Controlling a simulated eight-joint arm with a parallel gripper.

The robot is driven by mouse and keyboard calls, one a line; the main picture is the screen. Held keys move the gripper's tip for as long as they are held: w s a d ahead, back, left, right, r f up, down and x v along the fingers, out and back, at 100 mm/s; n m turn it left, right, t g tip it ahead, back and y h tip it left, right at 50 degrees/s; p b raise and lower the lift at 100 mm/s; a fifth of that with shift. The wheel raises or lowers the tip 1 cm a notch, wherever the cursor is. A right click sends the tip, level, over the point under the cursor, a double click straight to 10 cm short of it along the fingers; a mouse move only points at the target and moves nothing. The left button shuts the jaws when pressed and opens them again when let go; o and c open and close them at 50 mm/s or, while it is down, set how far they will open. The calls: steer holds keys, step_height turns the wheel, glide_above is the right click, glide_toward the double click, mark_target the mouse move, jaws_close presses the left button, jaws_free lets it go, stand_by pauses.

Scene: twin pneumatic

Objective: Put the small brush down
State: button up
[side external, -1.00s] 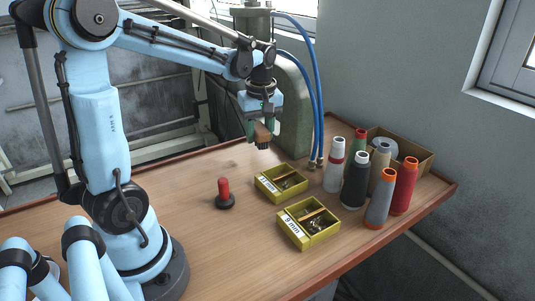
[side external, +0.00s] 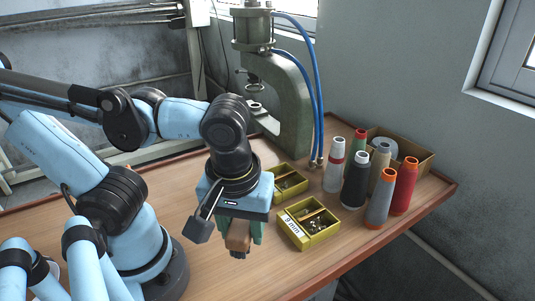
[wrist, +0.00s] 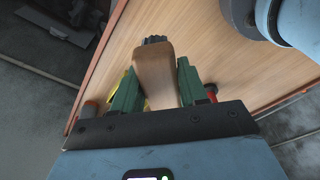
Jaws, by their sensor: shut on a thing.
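The small brush (side external: 238,237) has a brown wooden body and dark bristles. My gripper (side external: 241,232) is shut on it, with a green finger on each side, and holds it over the front part of the table, left of the 9 mm tray. The side view does not clearly show the gap beneath it. In the wrist view the brush (wrist: 154,75) sits between the fingers of my gripper (wrist: 157,88), its dark bristles at the far end.
The yellow 9 mm tray (side external: 296,240) is close to the right of my gripper. A second yellow tray (side external: 291,184) is behind, partly hidden. Several thread spools (side external: 355,181) and a cardboard box (side external: 421,158) stand at right. A green press (side external: 294,108) stands at the back.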

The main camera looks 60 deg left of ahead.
steer(key=shift+s+d+f, duration=0.15)
steer(key=shift+s+f, duration=0.15)
steer(key=shift+s, duration=0.45)
steer(key=shift+f, duration=0.15)
steer(key=w+a+f, duration=0.2)
steer(key=a, duration=0.1)
steer(key=w+a+f, duration=0.2)
steer(key=a, duration=0.1)
steer(key=w+a+f, duration=0.2)
steer(key=a, duration=0.1)
steer(key=shift+a+f, duration=0.35)
steer(key=shift+a, duration=0.05)
steer(key=shift+f, duration=2)
steer(key=shift+f, duration=0.1)
steer(key=o, duration=1.1)
